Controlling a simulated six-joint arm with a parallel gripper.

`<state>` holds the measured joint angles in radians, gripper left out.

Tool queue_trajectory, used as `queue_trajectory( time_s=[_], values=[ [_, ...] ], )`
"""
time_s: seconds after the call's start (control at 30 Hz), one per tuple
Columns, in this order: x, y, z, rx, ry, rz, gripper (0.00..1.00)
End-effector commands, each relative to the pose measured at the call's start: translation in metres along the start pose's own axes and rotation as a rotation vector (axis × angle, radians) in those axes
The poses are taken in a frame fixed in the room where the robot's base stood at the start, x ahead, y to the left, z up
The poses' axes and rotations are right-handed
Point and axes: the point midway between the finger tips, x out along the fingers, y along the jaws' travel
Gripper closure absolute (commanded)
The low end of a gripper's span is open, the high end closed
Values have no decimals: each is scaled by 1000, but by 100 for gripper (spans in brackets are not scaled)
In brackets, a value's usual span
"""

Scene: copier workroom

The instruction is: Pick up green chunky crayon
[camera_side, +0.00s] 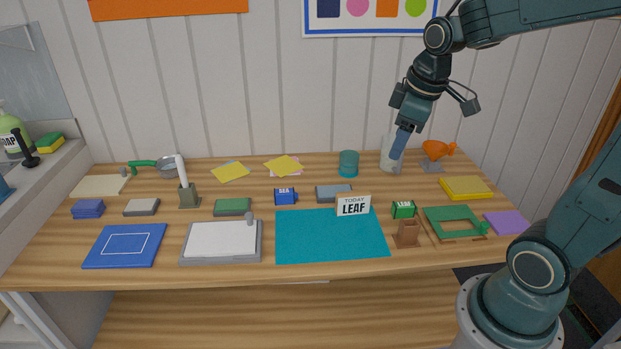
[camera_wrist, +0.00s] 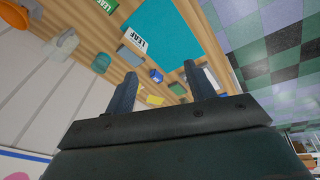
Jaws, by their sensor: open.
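No plain crayon shape is clear to me. A small green block with a white label (camera_side: 403,209) lies right of the teal mat and may be the green chunky crayon; it also shows at the top of the wrist view (camera_wrist: 107,5). A plain green block (camera_side: 232,206) lies farther left, behind the grey-framed white pad. A similar blue labelled block (camera_side: 285,196) sits behind the mat. My gripper (camera_side: 399,146) is open and empty, above the back right of the table by the pale cup. Its two fingers show in the wrist view (camera_wrist: 162,72).
The pale cup (camera_side: 387,163), teal cup (camera_side: 349,164) and orange item on a grey base (camera_side: 435,151) stand near my gripper.

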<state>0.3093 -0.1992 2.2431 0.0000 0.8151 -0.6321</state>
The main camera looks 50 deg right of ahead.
Motion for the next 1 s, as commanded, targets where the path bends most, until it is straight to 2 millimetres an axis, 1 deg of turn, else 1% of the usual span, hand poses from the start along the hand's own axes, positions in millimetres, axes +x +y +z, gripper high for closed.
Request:
queue_trajectory(
  time_s=[0.03,0.2,0.47,0.67,0.8,0.9,1.0],
  values=[
    [9,10,-1,-15,-19,-6,45],
    [36,42,-2,-92,-66,-27,45],
    [85,91,8,-207,-126,-75,45],
    [128,125,26,-294,-161,-125,45],
    [158,146,42,-351,-177,-162,45],
    [176,157,54,-387,-183,-185,45],
    [189,165,63,-412,-187,-202,45]
  ],
)
